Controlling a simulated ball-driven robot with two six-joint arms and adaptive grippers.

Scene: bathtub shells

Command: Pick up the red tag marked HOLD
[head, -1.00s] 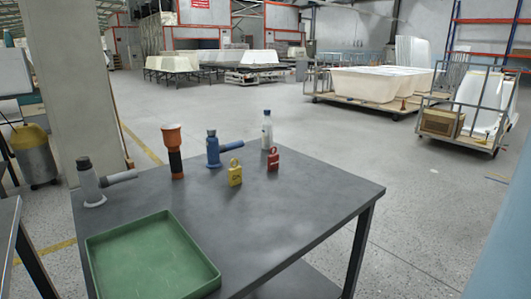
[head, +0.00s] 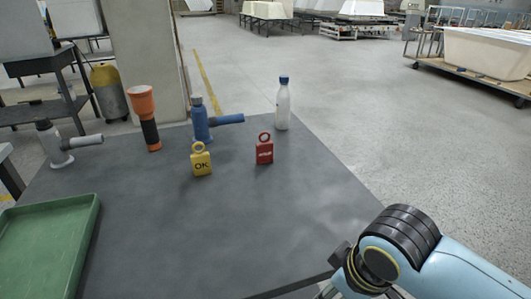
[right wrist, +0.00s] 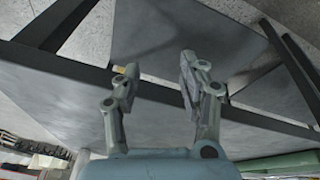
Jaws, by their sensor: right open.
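The red tag (head: 264,152) stands upright on the grey table (head: 235,225), with a ring on top and small white lettering that I cannot read clearly. It is right of the yellow tag (head: 201,162), which reads OK. My right gripper (head: 330,290) is at the table's front right edge, well short of the red tag and mostly cut off by the frame. In the right wrist view its two fingers (right wrist: 153,72) are spread apart with nothing between them. The red tag cannot be made out there. My left gripper is in no view now.
A clear bottle with a blue cap (head: 283,104) stands behind the red tag. A blue pipe fitting (head: 201,120), an orange and black torch (head: 147,115) and a grey fitting (head: 54,145) stand further left. A green tray (head: 50,245) lies front left. The table's middle is clear.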

